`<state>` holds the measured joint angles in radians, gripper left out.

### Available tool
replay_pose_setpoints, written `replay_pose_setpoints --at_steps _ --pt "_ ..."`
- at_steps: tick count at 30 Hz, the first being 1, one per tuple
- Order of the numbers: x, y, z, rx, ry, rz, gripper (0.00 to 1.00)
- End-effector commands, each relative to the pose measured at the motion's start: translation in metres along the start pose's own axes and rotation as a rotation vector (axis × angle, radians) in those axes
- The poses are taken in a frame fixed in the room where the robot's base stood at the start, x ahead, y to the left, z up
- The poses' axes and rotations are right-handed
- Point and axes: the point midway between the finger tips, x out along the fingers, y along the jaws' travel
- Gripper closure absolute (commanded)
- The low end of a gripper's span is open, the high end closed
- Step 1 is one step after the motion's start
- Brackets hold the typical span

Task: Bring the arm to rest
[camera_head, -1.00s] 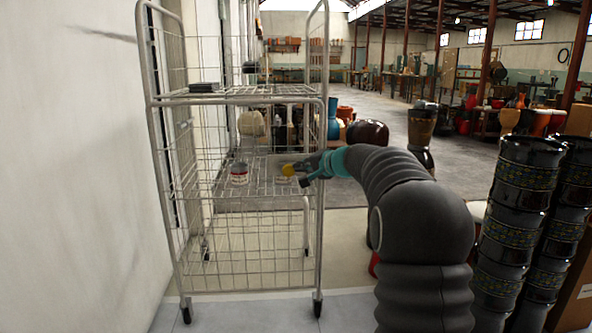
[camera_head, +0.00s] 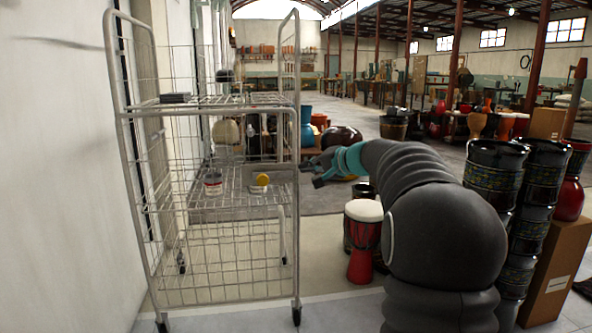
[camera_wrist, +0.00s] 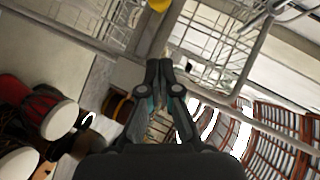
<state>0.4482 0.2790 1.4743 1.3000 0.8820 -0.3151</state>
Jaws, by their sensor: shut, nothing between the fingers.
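My gripper (camera_head: 312,175) is at the end of my dark, ribbed arm, just right of the wire cart in the head view. It also shows in the wrist view (camera_wrist: 160,66), its fingers together with nothing between them. It is apart from the round yellow item (camera_head: 262,180), which sits on the cart's middle shelf. A bit of yellow (camera_wrist: 158,4) shows at the top edge of the wrist view. My arm is bent and reaches left towards the cart.
The wire cart (camera_head: 291,230) stands by the left wall, with a small can (camera_head: 213,184) on its middle shelf and a dark flat item (camera_head: 175,98) higher up. A red goblet drum (camera_head: 362,245) stands beside my arm. Stacked dark drums (camera_head: 493,170) stand at right.

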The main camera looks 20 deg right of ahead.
Motion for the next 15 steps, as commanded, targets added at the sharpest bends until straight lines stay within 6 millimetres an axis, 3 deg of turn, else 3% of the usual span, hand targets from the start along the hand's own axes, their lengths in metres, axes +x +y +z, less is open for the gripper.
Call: replay_pose_setpoints --at_steps 6,15 --pt "-0.0145 0.0001 0.0001 0.0 0.0 0.0 1.0" --pt "-0.0155 0.0003 -0.0001 0.0 0.0 0.0 1.0"
